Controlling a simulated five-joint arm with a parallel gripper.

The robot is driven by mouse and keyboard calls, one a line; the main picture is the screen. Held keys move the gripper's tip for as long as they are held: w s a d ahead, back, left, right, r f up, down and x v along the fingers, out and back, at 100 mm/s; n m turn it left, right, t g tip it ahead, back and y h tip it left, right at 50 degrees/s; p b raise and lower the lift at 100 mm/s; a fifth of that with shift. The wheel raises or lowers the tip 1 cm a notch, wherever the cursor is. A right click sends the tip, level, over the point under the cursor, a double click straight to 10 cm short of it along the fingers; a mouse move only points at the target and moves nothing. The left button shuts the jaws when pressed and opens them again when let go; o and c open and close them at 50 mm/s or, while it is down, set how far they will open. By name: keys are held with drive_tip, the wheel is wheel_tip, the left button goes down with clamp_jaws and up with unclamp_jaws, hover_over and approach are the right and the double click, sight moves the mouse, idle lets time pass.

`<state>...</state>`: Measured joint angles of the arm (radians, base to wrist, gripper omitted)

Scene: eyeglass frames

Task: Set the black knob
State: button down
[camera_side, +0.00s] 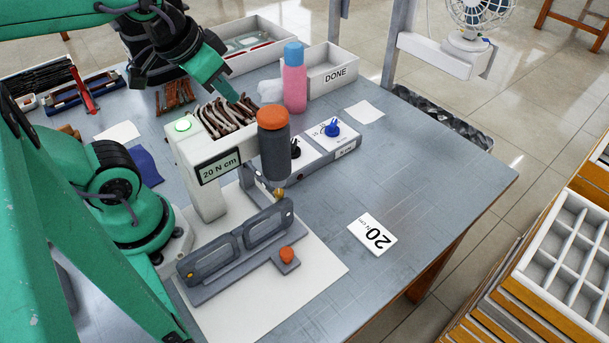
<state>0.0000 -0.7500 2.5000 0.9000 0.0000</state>
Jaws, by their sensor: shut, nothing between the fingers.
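The black knob (296,149) sits on the left white panel of a grey control box (318,166). The orange-capped grey driver head (274,145) stands in front and hides part of the knob and its panel, so its pointer setting is not readable. A blue knob (332,129) sits on the right panel of the same box. My gripper (240,100) is shut and empty, angled down above the bin of dark temples, behind and left of the black knob and apart from it. The white stand's display (220,168) reads "20 N cm".
An eyeglass frame (240,243) lies in a grey fixture below the driver. A white card (372,236) marked 20 lies at right. A pink bottle (294,82) stands beside the DONE box (334,72), behind the knobs.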

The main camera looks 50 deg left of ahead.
idle(0.4)
drive_tip(key=c, duration=1.3)
unclamp_jaws()
drive_tip(key=shift+w, duration=0.15)
drive_tip(key=o, duration=0.4)
drive_tip(key=shift+w, duration=0.15)
drive_tip(key=shift+c, duration=0.2)
drive_tip(key=shift+w+a+f+m+g, duration=0.2)
drive_tip(key=shift+w+f+m+g, duration=0.75)
drive_tip(key=shift+w+f+m, duration=0.95)
drive_tip(key=shift+w+a+f+m+g, duration=0.2)
drive_tip(key=shift+w+f+m+g, duration=0.7)
drive_tip(key=shift+w+f+m, duration=1.3)
drive_tip(key=shift+w+a+f+m+g, duration=0.2)
drive_tip(key=shift+w+f+m+g, duration=0.75)
drive_tip(key=shift+w+f, duration=1.3)
drive_tip(key=shift+w+r, duration=0.5)
drive_tip(key=shift+r, duration=0.05)
